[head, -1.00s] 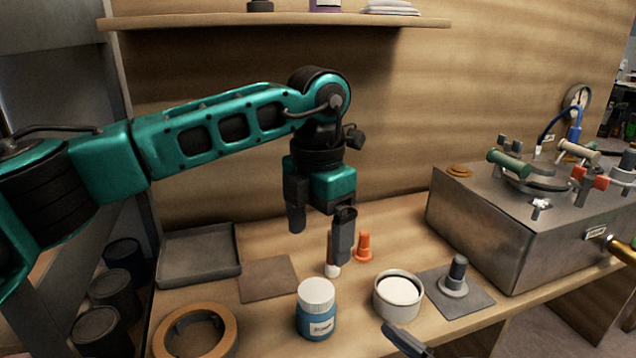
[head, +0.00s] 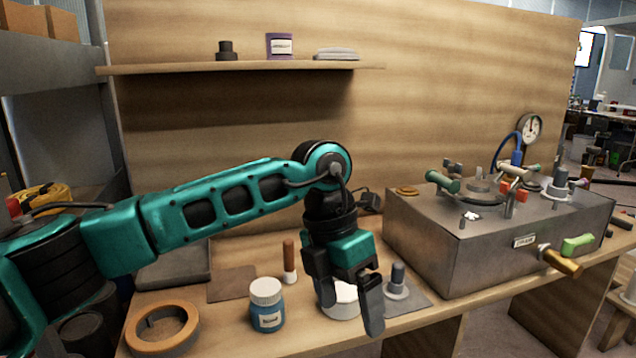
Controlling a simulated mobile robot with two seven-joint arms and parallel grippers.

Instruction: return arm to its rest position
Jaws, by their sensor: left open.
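My left arm comes in from the left, bent at the elbow and reaching over the bench. My left gripper (head: 349,312) hangs at its end, fingers pointing down and apart, with nothing between them that I can see held. It is in front of a white tub (head: 341,301), which it partly hides. A blue jar with a white lid (head: 267,305) stands to its left. My right gripper is not in view.
A tape ring (head: 162,328), a brown-handled tool (head: 290,262) and a grey fitting (head: 397,283) are on the bench. A metal box (head: 462,246) with valves stands right of the gripper. A shelf (head: 240,68) runs above the arm.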

